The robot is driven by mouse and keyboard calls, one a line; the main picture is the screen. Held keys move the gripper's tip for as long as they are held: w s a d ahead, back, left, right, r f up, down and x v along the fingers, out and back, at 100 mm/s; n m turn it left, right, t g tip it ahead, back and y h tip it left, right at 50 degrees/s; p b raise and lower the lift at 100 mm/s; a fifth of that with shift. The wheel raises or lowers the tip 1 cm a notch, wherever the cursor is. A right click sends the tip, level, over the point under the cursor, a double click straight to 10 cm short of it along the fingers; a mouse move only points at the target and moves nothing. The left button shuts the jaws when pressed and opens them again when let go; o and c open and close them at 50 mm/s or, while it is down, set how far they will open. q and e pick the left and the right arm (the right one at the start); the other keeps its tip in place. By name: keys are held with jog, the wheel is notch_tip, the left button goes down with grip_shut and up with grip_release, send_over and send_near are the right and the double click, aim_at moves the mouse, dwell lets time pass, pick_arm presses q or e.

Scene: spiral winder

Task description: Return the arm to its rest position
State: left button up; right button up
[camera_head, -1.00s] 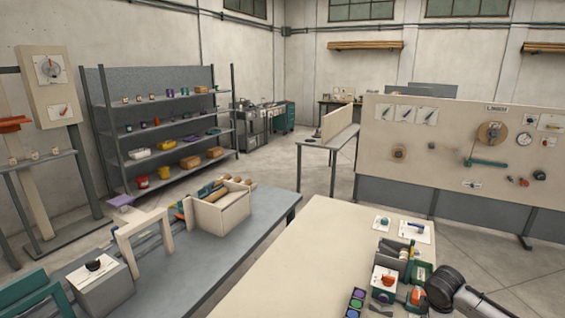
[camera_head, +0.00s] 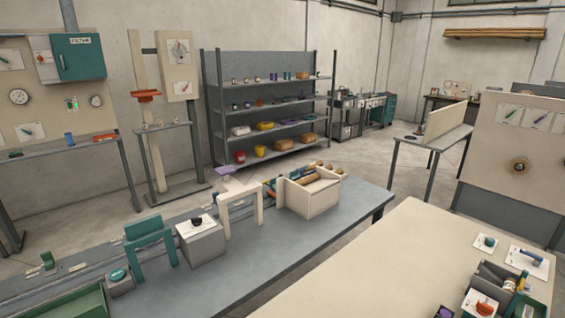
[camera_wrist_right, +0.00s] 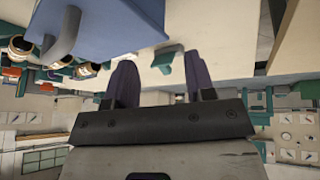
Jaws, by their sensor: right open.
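My right gripper (camera_wrist_right: 161,85) shows in the right wrist view. Its two dark purple-grey fingers stand apart, with nothing held between them. The rest of the right arm is hidden from this view. The room looks upside down behind the gripper. A blue surface (camera_wrist_right: 105,28) and a pale surface (camera_wrist_right: 215,25) lie beyond the fingertips; I cannot tell the distance. Neither gripper shows in the head view now. My left gripper is in no view.
In the head view, a long grey bench (camera_head: 235,262) carries a teal stand (camera_head: 150,238), a grey block (camera_head: 202,244) and a cream box (camera_head: 312,199). A cream table (camera_head: 400,245) is at right with small items on its right side. Shelves (camera_head: 268,115) stand behind.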

jog(key=s+a+f+g, duration=0.2)
jog(key=s+f, duration=0.1)
jog(key=s, duration=0.4)
pick_arm(q)
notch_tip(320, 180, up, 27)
jog(key=p, duration=2.7)
pick_arm(e)
notch_tip(320, 180, up, 26)
jog(key=shift+w+d+r, duration=0.15)
jog(key=shift+w+d, duration=0.05)
jog(key=shift+w, duration=0.1)
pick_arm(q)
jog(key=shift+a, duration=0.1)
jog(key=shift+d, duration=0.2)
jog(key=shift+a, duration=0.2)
